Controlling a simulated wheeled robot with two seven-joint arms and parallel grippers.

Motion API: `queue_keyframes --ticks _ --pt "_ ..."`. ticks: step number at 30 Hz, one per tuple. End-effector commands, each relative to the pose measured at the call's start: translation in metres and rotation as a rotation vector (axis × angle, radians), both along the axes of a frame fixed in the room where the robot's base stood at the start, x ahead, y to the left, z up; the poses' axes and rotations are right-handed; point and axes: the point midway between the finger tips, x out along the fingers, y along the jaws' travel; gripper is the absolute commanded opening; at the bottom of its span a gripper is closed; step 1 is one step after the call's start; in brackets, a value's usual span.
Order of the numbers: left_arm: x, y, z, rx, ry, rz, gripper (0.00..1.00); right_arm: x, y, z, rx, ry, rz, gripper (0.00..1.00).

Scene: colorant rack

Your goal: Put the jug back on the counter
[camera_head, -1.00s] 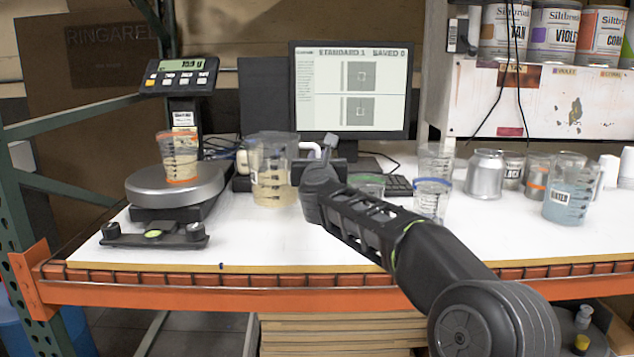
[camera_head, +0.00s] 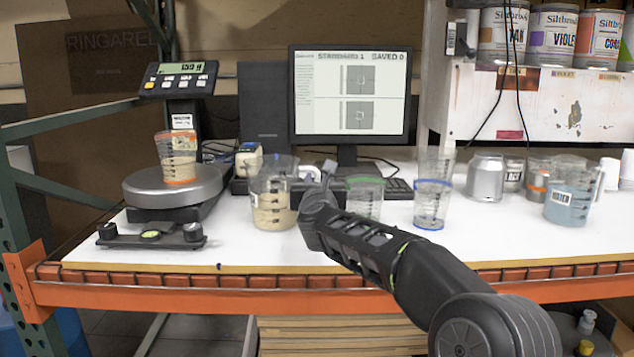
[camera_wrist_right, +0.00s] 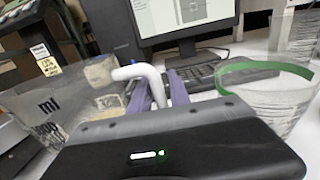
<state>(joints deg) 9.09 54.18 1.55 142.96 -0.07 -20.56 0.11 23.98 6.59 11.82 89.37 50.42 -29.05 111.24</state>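The jug (camera_head: 272,208), clear with beige liquid in its lower part, is upright over the white counter (camera_head: 350,250), left of my right gripper (camera_head: 325,180). Its base appears at or very near the counter surface; I cannot tell for sure that it touches. In the wrist view the jug's clear wall (camera_wrist_right: 50,108) with printed marks fills the left side. Its white handle (camera_wrist_right: 140,71) passes between the purple fingers of my right gripper (camera_wrist_right: 160,90), which look shut on it. My left gripper is not in view.
A scale (camera_head: 172,186) bearing an orange-banded cup (camera_head: 177,160) stands left. Green-rimmed (camera_head: 364,200) and blue-rimmed (camera_head: 432,205) cups stand close right of the gripper. A monitor (camera_head: 348,92) and keyboard (camera_head: 398,188) are behind.

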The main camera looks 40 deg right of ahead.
Motion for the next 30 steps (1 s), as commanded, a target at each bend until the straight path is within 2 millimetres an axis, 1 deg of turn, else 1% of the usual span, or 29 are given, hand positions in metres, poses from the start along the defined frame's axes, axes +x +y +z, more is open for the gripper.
queue_keyframes --ticks 1,3,4,10,14,16,20,30 --pt "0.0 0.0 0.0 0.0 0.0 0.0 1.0 0.0 0.0 0.0 0.0 0.0 0.0 0.28" --pt "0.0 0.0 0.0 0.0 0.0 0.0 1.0 0.0 0.0 0.0 0.0 0.0 0.0 0.34" --pt "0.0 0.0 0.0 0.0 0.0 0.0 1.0 0.0 0.0 0.0 0.0 0.0 0.0 0.34" --pt "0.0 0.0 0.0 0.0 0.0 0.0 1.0 0.0 0.0 0.0 0.0 0.0 0.0 0.34" --pt "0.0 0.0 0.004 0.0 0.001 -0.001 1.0 0.0 0.0 0.004 0.0 0.0 0.0 0.34" --pt "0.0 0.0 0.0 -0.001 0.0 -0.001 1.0 -0.005 0.004 0.002 0.0 -0.001 0.001 0.34" --pt "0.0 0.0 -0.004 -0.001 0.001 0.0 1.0 -0.02 0.015 0.001 0.0 -0.002 0.001 0.34" --pt "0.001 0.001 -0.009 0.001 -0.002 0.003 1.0 -0.075 0.057 0.002 -0.001 -0.002 0.002 0.34"
